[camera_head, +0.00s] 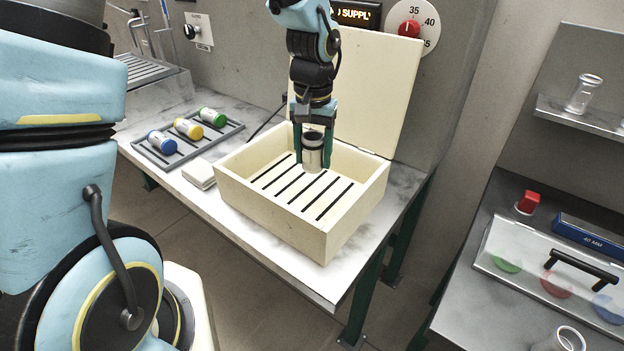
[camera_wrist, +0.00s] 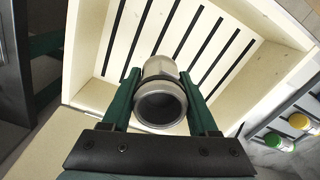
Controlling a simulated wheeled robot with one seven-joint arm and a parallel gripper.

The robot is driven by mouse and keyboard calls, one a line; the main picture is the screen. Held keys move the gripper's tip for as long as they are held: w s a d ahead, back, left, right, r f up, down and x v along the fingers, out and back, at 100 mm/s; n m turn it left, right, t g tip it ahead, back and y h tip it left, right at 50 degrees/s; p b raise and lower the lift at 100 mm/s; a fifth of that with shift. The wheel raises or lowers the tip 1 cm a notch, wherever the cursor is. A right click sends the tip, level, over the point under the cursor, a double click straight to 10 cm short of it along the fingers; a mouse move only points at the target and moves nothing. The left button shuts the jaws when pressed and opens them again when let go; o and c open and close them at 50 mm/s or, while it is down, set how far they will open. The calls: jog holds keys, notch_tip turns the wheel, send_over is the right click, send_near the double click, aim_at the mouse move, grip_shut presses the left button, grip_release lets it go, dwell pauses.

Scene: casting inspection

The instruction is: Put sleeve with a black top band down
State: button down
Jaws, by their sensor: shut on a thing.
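My gripper (camera_head: 313,150) has its green fingers shut on a grey metal sleeve (camera_head: 313,158) with a black band near its top. It holds the sleeve upright in the back part of an open cream box (camera_head: 273,228) with a slotted floor. The wrist view shows the sleeve (camera_wrist: 160,103) from above, its open mouth towards the camera, between the fingers of my gripper (camera_wrist: 165,100). The box's slotted floor (camera_wrist: 190,45) lies beyond it. Whether the sleeve's lower end touches the floor is hard to tell.
The box's raised lid (camera_head: 375,90) stands behind it. A rack (camera_head: 215,142) with blue, yellow and green capped cylinders lies left of the box. A small white block (camera_head: 198,174) lies between them. The marble table (camera_head: 240,235) is clear in front. Another bench stands right.

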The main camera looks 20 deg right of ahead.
aim_at(313, 196)
notch_tip(313, 196, down, 8)
jog(key=shift+f+p, duration=0.1)
jog(key=shift+p, duration=0.7)
jog(key=shift+f, duration=0.15)
jog(key=shift+c, duration=0.8)
grip_release()
